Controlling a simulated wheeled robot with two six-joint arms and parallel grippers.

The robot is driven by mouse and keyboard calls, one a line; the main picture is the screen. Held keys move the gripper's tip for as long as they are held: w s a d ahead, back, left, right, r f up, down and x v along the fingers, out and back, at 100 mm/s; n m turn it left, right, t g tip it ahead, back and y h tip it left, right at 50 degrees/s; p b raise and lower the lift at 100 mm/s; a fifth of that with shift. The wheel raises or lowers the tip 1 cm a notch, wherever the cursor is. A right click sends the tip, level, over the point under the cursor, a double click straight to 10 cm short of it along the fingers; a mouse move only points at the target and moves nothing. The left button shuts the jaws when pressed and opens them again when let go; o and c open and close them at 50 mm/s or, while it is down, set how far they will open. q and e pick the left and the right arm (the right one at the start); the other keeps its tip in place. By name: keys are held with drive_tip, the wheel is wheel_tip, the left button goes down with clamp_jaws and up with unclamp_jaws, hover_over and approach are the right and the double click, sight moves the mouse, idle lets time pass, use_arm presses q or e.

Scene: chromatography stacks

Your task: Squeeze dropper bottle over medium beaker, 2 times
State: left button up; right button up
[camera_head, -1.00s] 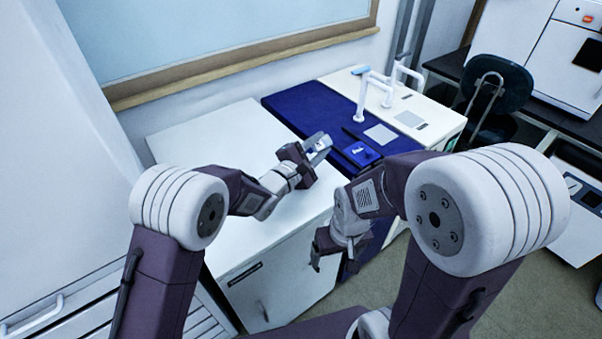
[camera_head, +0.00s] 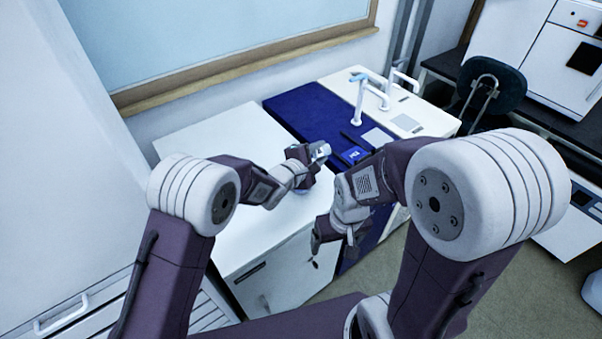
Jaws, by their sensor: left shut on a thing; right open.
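My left gripper (camera_head: 320,151) is shut on a small pale thing, likely the dropper bottle, at the blue mat's left edge. The fingers mostly hide it, so I cannot tell its shape or tilt. My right gripper (camera_head: 333,254) is open and empty, pointing down in front of the white cabinet's right part. I cannot make out the medium beaker for sure. A small pale patch shows just under my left gripper on the white top, too small and hidden to name.
The white bench top (camera_head: 215,140) is clear on the left. A dark blue mat (camera_head: 305,110) holds a blue box (camera_head: 355,155) and a grey flat square (camera_head: 378,138). White taps (camera_head: 360,100) stand behind at the right. A dark chair (camera_head: 492,80) is at the far right.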

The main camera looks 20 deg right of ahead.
use_arm(q)
drive_tip(key=shift+r+m+g+y+p, duration=0.3)
drive_tip(key=shift+r+p, duration=0.4)
drive_tip(key=shift+p, duration=0.5)
drive_tip(key=shift+r+m+g+y+p, duration=0.15)
drive_tip(key=shift+r+y+p, duration=0.4)
drive_tip(key=shift+p, duration=0.9)
drive_tip(key=shift+f, duration=0.1)
drive_tip(key=r, duration=0.2)
drive_tip(key=a+r, duration=0.1)
drive_tip(key=shift+w+y, duration=0.25)
drive_tip(key=shift+w, duration=0.15)
drive_tip(key=s+a+n+t+y, duration=0.1)
drive_tip(key=s+a+n+y, duration=0.1)
drive_tip(key=a, duration=0.7)
drive_tip(key=s+a+n+t+y, duration=0.1)
drive_tip(key=s+a+n+y, duration=0.2)
drive_tip(key=a, duration=0.6)
drive_tip(key=s+a+n+t+y, duration=0.1)
drive_tip(key=s+a+n+y, duration=0.2)
drive_tip(key=a, duration=0.6)
drive_tip(key=shift+n+y, duration=0.3)
drive_tip(key=shift+n, duration=0.05)
